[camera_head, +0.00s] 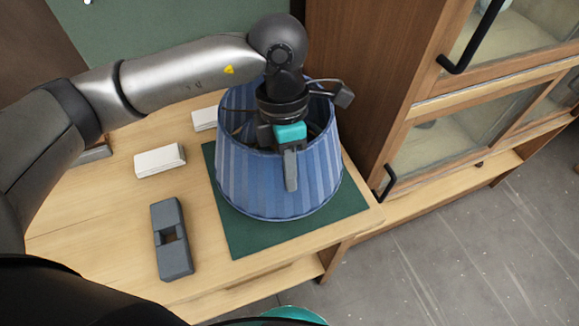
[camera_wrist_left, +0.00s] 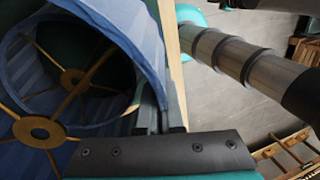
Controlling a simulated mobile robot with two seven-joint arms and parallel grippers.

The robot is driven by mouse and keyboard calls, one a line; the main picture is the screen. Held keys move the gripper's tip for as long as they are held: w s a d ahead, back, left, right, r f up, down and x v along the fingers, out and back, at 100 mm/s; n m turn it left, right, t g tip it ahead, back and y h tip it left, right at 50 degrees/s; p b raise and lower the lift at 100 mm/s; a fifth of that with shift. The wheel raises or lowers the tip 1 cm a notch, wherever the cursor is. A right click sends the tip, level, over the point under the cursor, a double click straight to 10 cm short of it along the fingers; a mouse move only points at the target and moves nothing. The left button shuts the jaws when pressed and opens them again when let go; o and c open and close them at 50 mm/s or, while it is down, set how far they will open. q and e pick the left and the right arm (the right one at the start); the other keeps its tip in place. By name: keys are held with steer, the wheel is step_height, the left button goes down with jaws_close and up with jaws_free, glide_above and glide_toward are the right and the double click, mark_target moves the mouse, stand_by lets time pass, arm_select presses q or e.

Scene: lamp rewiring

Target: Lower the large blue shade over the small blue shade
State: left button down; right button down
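The large blue shade (camera_head: 255,185) stands upright over the green mat (camera_head: 235,240); I cannot tell whether its lower edge touches the mat. My left gripper (camera_head: 290,170) is at its near upper rim, one finger outside the wall. In the left wrist view the gripper (camera_wrist_left: 160,118) is shut on the wall of the large shade (camera_wrist_left: 125,25). Inside it shows a narrower blue ring, apparently the small blue shade (camera_wrist_left: 22,65), with a brass spoked fitting. A second brass fitting lies nearer. In the head view the small shade is hidden. My right gripper is not in view.
A dark grey block (camera_head: 171,240) with a recess and a white block (camera_head: 160,161) lie on the wooden table left of the mat. Another white block (camera_head: 205,118) is behind. A wooden cabinet (camera_head: 360,80) with glass doors stands close on the right. The table's front right edge is near the mat.

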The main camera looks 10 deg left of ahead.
arm_select(q)
steer(key=shift+w+a+b+x, duration=0.1)
steer(key=shift+w+b+x, duration=0.05)
steer(key=shift+b+x, duration=0.6)
steer(key=shift+w+a+b+x, duration=0.1)
steer(key=shift+w+b+x, duration=0.05)
steer(key=shift+b+x, duration=0.55)
steer(key=shift+w+a+b+x, duration=0.15)
steer(key=shift+b+x, duration=0.35)
steer(key=shift+x, duration=0.4)
steer(key=shift+d+f, duration=0.1)
steer(key=c, duration=1)
jaws_free()
steer(key=p+v, duration=0.1)
steer(key=v, duration=1.4)
